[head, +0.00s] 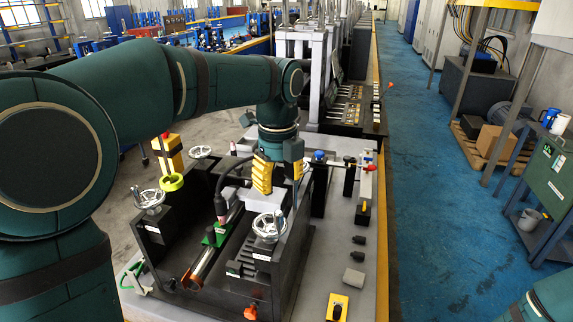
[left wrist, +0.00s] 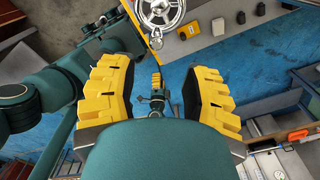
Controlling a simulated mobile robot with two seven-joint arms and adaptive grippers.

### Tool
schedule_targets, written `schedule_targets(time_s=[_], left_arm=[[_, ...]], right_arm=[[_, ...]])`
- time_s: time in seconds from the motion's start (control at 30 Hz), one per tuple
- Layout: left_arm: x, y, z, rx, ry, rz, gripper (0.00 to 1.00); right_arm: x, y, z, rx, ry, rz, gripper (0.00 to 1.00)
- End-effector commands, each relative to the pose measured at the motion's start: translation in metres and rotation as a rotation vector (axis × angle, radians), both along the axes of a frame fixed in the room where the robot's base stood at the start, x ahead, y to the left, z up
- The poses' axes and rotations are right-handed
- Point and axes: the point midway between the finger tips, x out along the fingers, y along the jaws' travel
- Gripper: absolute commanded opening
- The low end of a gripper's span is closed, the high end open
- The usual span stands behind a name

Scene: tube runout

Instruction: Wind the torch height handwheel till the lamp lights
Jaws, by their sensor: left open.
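A silver handwheel (head: 269,226) sits on the black fixture's near right block, its small label unreadable. Its lower part and crank knob show at the top of the left wrist view (left wrist: 160,12). Other handwheels stand at the left (head: 148,200) and back (head: 200,152). I cannot tell which one is for torch height. The dark torch-like part (head: 220,203) hangs inside the fixture. I cannot pick out a lit lamp. My left gripper (left wrist: 157,70) is open and empty, above and behind the near handwheel, apart from it. My right gripper (left wrist: 156,82) appears small over the floor, jaws unclear.
The black fixture wall (head: 292,265) surrounds the torch area. A yellow box with a black button (head: 337,306) and a grey block (head: 354,277) stand on the bench at right. A blue-topped post (head: 319,156) is behind. The blue floor (head: 425,200) beside the bench is clear.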

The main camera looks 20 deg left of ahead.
Motion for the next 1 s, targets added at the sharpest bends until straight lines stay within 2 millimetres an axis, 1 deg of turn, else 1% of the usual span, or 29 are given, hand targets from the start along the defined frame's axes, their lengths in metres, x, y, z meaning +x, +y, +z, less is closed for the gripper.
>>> schedule_targets(time_s=[0.17,0.57,0.77,0.9,1.0], left_arm=[[-0.001,0.0,-0.01,0.001,0.004,-0.001,0.48],[-0.001,0.0,-0.053,0.001,0.004,0.001,0.48],[0.0,-0.001,-0.076,0.001,0.003,0.0,0.48],[0.0,0.0,-0.094,0.001,0.002,0.0,0.48],[0.0,0.0,-0.101,0.0,0.001,0.0,0.48]], right_arm=[[-0.001,0.0,0.0,0.0,0.001,0.0,0.47],[0.0,0.0,0.0,0.0,0.0,0.0,0.47],[0.0,0.0,-0.009,-0.001,0.0,-0.001,0.47],[-0.001,0.0,-0.024,-0.002,0.0,-0.004,0.47],[-0.001,0.0,-0.031,-0.001,0.0,-0.005,0.47]])
